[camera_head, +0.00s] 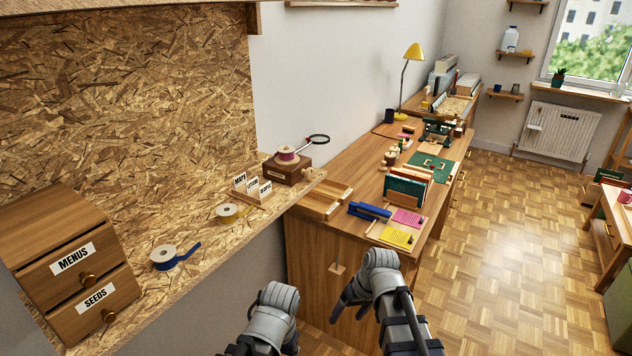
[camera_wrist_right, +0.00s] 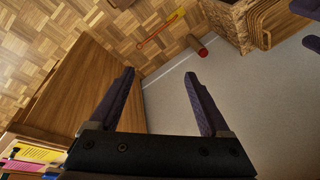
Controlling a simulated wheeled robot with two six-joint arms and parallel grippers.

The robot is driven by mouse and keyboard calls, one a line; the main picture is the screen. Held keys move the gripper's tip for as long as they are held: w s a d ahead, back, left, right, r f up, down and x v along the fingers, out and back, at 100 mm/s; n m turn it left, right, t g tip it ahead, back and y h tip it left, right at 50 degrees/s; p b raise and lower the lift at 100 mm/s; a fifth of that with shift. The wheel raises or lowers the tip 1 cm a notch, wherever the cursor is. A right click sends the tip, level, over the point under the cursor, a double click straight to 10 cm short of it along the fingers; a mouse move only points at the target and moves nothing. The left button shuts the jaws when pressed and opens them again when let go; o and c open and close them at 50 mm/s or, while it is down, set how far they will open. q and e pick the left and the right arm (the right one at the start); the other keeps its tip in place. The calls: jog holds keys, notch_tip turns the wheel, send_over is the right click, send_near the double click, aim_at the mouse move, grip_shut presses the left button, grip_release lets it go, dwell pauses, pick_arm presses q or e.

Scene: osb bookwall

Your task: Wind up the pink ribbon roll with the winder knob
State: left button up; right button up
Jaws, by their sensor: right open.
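The pink ribbon roll (camera_head: 287,154) sits on top of a small dark wooden winder box (camera_head: 293,174) at the far end of the OSB shelf. A light wooden knob (camera_head: 314,174) is on the box's right side. My left gripper (camera_head: 272,305) is low in the head view, in front of the shelf and away from the winder; its fingers do not show clearly. My right gripper (camera_head: 362,288) is to its right, in front of the desk. In the right wrist view it (camera_wrist_right: 160,74) is open, with nothing between its fingers.
A magnifier (camera_head: 318,139) is beside the ribbon roll. The wooden desk (camera_head: 310,240) with stationery stands right of the shelf.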

jog(key=w+a+r+n+t+y, duration=0.1)
jog(key=w+r+y, duration=0.1)
jog(key=w, duration=0.3)
jog(key=w+a+r+n+t+y, duration=0.1)
jog(key=w+a+y, duration=0.1)
jog(key=w, duration=0.3)
jog(key=n+t+y, duration=0.5)
jog(key=t+y, duration=0.2)
jog(key=y, duration=0.1)
send_near(312, 174)
jog(key=shift+x, duration=4.55)
grip_shut()
